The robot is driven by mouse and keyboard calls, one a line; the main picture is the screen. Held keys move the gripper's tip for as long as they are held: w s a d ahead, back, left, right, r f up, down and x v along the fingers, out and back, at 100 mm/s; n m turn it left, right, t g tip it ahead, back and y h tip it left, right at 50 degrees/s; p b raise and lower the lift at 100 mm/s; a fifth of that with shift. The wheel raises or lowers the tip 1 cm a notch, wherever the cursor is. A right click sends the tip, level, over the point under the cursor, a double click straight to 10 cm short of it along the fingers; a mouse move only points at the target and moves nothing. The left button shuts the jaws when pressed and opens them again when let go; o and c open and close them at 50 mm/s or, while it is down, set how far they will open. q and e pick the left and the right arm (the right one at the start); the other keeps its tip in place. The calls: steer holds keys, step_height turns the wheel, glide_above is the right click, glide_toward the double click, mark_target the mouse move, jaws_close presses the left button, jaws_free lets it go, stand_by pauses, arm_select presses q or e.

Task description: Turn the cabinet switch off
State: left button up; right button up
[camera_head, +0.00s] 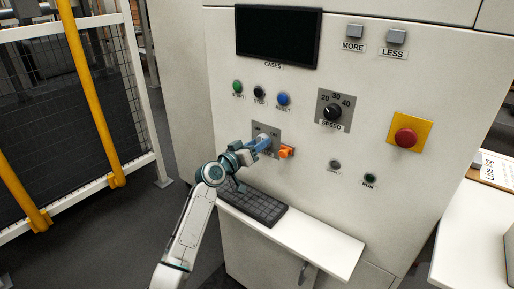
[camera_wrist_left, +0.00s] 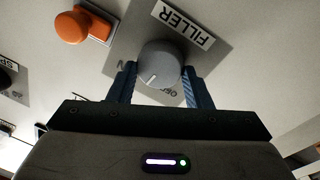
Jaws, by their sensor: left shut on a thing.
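The cabinet switch is a round grey knob (camera_wrist_left: 159,64) with a white pointer line, on a grey plate (camera_wrist_left: 205,42) labelled FILLER. The left wrist view shows the plate upside down, and my fingers partly cover its position marks. My left gripper (camera_wrist_left: 160,82) is shut on the knob, with one blue finger on each side of it. In the head view my left gripper (camera_head: 262,146) is at the same plate (camera_head: 265,128) on the cabinet front (camera_head: 220,130) and hides most of the knob. My right gripper is not in view.
An orange knob (camera_head: 286,152) sits close right of the switch; it also shows in the wrist view (camera_wrist_left: 72,27). A keyboard (camera_head: 255,206) lies on the shelf (camera_head: 330,249) below. A speed dial (camera_head: 333,112) and red button (camera_head: 405,137) are further right. A fence (camera_head: 130,80) stands left.

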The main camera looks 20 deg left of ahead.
arm_select(q)
steer(key=shift+f+n+t+y+p, duration=0.15)
steer(key=shift+n+p, duration=0.35)
steer(key=shift+n, duration=1.4)
steer(key=shift+f+n+t+y+p, duration=0.1)
steer(key=shift+n+y+p, duration=0.3)
steer(key=shift+n, duration=1.5)
steer(key=shift+f+n+t+y+p, duration=0.15)
steer(key=shift+n+p, duration=0.45)
steer(key=shift+n, duration=1.3)
steer(key=o, duration=1)
steer(key=shift+r, duration=0.15)
